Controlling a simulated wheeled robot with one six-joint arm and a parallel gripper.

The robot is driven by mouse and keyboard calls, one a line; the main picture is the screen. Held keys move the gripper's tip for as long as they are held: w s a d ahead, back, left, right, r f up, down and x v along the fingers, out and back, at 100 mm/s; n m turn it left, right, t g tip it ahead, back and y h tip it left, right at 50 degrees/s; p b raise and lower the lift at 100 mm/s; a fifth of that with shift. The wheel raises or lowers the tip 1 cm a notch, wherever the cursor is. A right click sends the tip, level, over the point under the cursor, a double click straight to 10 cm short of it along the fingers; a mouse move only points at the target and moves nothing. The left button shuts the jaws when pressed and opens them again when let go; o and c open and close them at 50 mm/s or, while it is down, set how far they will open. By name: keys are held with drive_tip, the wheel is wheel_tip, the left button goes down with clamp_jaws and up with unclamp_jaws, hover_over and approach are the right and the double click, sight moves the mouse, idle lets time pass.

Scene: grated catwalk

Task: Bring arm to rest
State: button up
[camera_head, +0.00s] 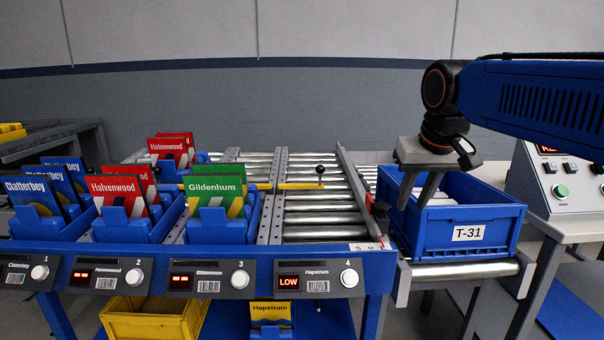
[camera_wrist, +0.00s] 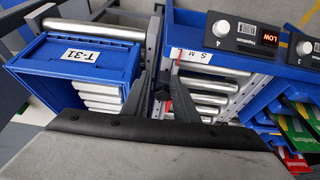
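My gripper (camera_head: 413,205) points down from my blue arm (camera_head: 540,95) at the right of the head view. The arm reaches in from the right edge, above the tote.
A roller conveyor (camera_head: 320,215) lies left of the tote. Blue bins hold Clatterbey, Halvenwood and Gildenhum packets (camera_head: 215,189); the fourth lane's display (camera_head: 289,282) reads LOW. A control box (camera_head: 560,190) stands at right. A yellow crate (camera_head: 150,318) sits below.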

drive_tip(key=s+d+f, duration=0.2)
drive_tip(key=s+f, duration=0.8)
drive_tip(key=s+d+f, duration=0.2)
drive_tip(key=s+f, duration=0.8)
drive_tip(key=f, duration=0.1)
idle(1.4)
